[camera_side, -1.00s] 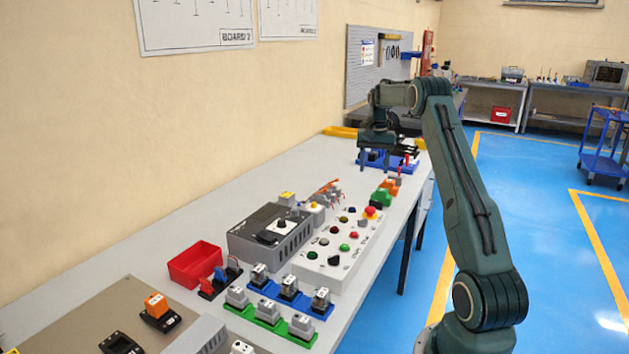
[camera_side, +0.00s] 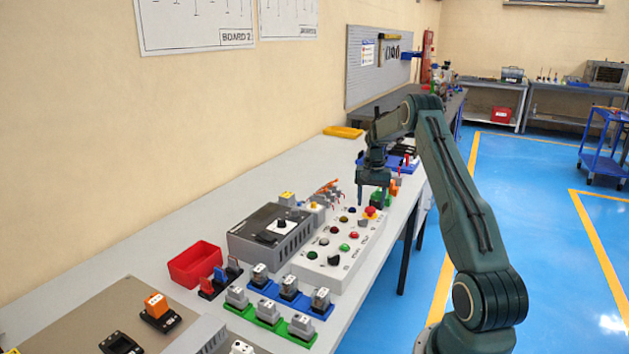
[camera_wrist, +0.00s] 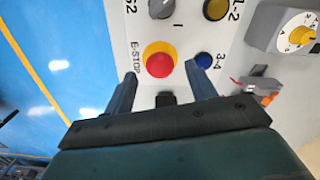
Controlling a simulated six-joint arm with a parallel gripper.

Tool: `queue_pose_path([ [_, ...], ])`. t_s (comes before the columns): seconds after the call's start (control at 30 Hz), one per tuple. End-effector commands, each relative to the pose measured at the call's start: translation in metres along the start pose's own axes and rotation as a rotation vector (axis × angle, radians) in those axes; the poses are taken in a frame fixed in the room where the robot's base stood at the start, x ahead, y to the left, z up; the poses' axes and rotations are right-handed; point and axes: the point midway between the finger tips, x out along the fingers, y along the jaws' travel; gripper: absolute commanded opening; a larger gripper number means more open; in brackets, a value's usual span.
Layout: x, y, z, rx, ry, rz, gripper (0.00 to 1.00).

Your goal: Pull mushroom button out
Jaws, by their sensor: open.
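The mushroom button is a red E-stop head (camera_side: 370,212) on a yellow ring, at the far right corner of the white control panel (camera_side: 322,268). In the wrist view the red mushroom button (camera_wrist: 159,64) sits beside the "E-STOP" label, just beyond the fingertips and roughly midway between them. My gripper (camera_side: 372,200) points down close above that corner of the panel. In the wrist view my gripper (camera_wrist: 160,82) is open and empty, one finger to each side of the button. I cannot tell the exact height of the fingertips over the button.
A blue button (camera_wrist: 203,60) lies close beside the right finger. A yellow button (camera_wrist: 216,9) and a grey selector knob (camera_wrist: 160,8) are farther up. A grey box with a rotary knob (camera_side: 280,226) stands left of the panel.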

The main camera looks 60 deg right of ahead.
Motion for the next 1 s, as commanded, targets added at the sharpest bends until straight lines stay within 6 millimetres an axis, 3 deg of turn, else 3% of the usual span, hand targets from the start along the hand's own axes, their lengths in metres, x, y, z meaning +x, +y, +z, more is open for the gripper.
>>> queue_pose_path([
  [0.2,0.014,0.000,0.000,0.000,0.000,0.000,0.56],
  [0.53,0.016,0.000,0.000,0.000,0.001,0.000,0.56],
  [0.8,0.016,0.000,0.000,0.000,0.001,0.000,0.03],
  [1.0,0.008,0.000,-0.001,0.000,0.003,-0.001,0.00],
])
